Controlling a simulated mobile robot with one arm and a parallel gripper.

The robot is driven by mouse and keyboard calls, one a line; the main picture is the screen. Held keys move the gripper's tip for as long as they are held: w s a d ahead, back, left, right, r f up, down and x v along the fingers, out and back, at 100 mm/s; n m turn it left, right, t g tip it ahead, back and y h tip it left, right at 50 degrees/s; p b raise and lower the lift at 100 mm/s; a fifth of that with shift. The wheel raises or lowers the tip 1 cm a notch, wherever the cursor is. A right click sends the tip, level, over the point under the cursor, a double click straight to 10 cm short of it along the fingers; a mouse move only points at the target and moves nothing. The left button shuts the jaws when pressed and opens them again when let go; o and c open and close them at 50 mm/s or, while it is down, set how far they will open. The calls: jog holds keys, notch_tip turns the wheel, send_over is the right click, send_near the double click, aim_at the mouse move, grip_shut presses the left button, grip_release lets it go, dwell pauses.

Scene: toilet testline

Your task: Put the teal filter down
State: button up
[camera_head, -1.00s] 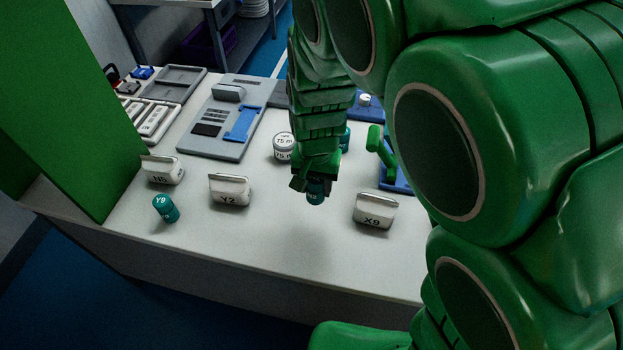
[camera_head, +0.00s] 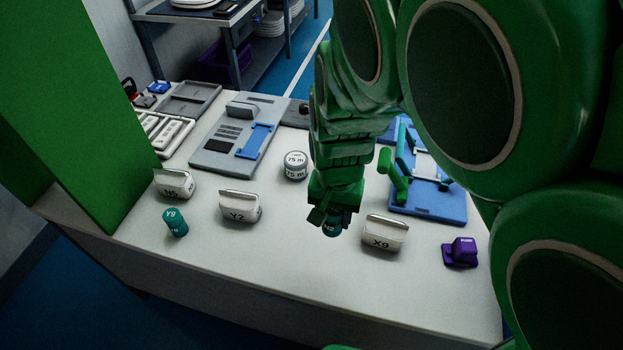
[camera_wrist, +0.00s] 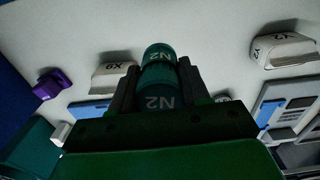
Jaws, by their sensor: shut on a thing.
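A teal filter (camera_head: 332,225) marked N2 is held in my gripper (camera_head: 330,212), above or at the white table between the holders Y2 and X9. In the wrist view the same teal filter (camera_wrist: 160,75) stands between the two fingers of my gripper (camera_wrist: 158,88), which are shut on it. Whether its base touches the table cannot be told. A second teal filter (camera_head: 175,222), marked Y9, stands on the table at the left, apart from my gripper.
White holders N5 (camera_head: 174,183), Y2 (camera_head: 239,207) and X9 (camera_head: 385,234) stand along the table (camera_head: 290,260). A purple block (camera_head: 460,252) is at the right. A round container (camera_head: 295,165), grey device (camera_head: 238,138) and blue fixture (camera_head: 432,200) lie behind. The front table strip is clear.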

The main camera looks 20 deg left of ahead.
jog(key=w+a+r+n, duration=0.1)
jog(key=w+a+r, duration=0.25)
jog(key=w, duration=0.25)
jog(key=w+a+r+n, duration=0.1)
jog(key=w+a+r, duration=0.1)
jog(key=w+a, duration=0.4)
send_over(296, 159)
notch_tip(296, 159, down, 9)
jog(key=shift+s+d+r, duration=0.1)
jog(key=shift+s+r, duration=0.05)
jog(key=shift+w+f, duration=0.25)
jog(key=shift+f, duration=1.75)
jog(key=o, duration=1.1)
